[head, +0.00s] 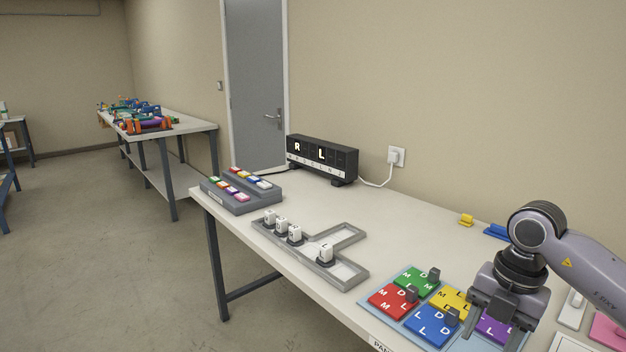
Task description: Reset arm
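My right gripper (493,334) comes in from the right and points down over the coloured letter tiles. Its two fingers are apart, with no object seen between them. The purple tile (492,328) shows behind and between the fingers. The height of the fingertips above the tiles cannot be told. My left gripper is not in view.
Red (392,300), green (416,281), yellow (455,299) and blue (431,326) tiles lie on a light blue mat (371,308). A grey tray (347,278) holds white lettered pieces. A black letter display (322,158) stands by the wall. The table (385,245) is clear in the middle.

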